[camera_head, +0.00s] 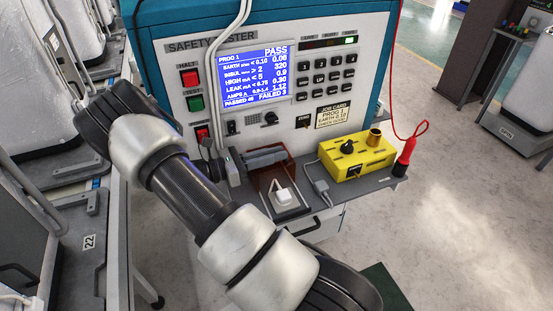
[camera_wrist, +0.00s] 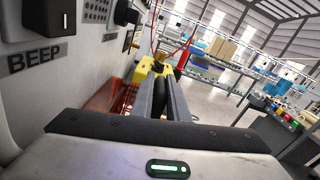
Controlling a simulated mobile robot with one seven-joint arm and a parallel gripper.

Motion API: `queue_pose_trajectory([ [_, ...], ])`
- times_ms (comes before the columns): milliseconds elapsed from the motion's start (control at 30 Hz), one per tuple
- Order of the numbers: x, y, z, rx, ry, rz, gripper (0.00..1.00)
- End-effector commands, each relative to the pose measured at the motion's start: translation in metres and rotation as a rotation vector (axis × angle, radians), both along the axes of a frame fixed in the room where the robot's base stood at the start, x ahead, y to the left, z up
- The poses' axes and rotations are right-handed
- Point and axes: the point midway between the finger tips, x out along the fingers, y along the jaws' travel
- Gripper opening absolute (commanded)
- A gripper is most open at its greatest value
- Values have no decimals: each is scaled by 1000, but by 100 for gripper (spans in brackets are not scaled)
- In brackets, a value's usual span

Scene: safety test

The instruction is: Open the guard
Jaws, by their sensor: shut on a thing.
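The guard (camera_head: 265,180) is a reddish-brown, see-through cover at the socket on the tester's front shelf. My gripper is shut on the guard. The fingers hide part of it, and I cannot tell how far it is raised.
The safety tester (camera_head: 160,60) rises behind, its screen (camera_head: 254,75) showing PASS. A yellow box (camera_head: 358,156) with a black knob stands right of the guard. A red probe (camera_head: 405,158) with a looping red cable stands at the shelf's right end.

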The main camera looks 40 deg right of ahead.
Motion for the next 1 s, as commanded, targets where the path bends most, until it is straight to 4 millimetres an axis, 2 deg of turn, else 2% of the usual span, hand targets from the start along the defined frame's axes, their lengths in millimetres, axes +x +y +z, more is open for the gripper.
queue_pose_trajectory([
  [67,4,0,1,2,-4,9,0],
  [100,4,0,1,2,-4,10,16],
  [200,4,0,1,1,-4,9,31],
  [500,2,1,1,0,-3,6,31],
  [633,5,11,1,0,-4,7,31],
  [767,10,34,1,1,-4,9,31],
  [1000,24,92,1,1,-4,10,31],
])
